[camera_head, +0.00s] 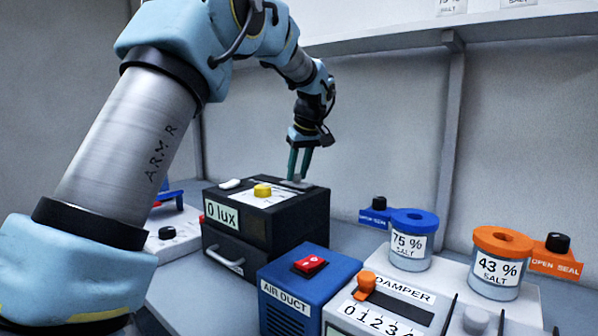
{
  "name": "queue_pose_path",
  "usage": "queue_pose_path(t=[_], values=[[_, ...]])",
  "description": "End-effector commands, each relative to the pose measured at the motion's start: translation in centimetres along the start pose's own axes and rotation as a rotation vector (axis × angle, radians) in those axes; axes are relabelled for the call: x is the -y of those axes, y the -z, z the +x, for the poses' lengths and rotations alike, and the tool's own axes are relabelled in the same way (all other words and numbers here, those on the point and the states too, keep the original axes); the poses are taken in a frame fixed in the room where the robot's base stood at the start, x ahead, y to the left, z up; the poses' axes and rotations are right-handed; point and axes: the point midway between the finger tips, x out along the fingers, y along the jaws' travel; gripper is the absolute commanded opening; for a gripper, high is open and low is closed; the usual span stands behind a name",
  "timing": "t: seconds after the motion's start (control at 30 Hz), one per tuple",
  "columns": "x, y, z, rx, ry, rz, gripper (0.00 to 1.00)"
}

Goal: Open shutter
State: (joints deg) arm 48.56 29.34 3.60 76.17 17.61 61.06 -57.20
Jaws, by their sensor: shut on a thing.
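A black box (237,262) with a "0 lux" display (221,212) stands on the bench left of centre. On its top are a yellow knob (262,190) and a white button (230,183). A pale grey tab (296,184) sits at the back right of the top, which looks like the shutter's handle. My gripper (298,176) points down there, with its green fingers shut on this tab. The fingertips are small in the picture, and the tab's far side is hidden.
A blue air duct box (300,293) with a red switch stands in front. A damper slider panel (385,305) and two salt jars, blue-lidded (411,245) and orange-lidded (497,265), stand to the right. A shelf (430,35) runs above. A white switch panel (172,238) is left of the black box.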

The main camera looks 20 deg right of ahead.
Motion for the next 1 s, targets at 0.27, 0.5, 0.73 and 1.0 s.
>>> queue_pose_path(t=[0.27,0.5,0.73,1.0], values=[[2.5,5.6,1.9,-0.001,0.004,-0.006,0.0],[3.2,7.2,2.8,-0.002,0.0,-0.001,0.0],[3.2,7.2,2.9,-0.003,0.0,-0.001,0.0],[3.2,7.2,2.9,-0.002,0.0,-0.001,0.64]])
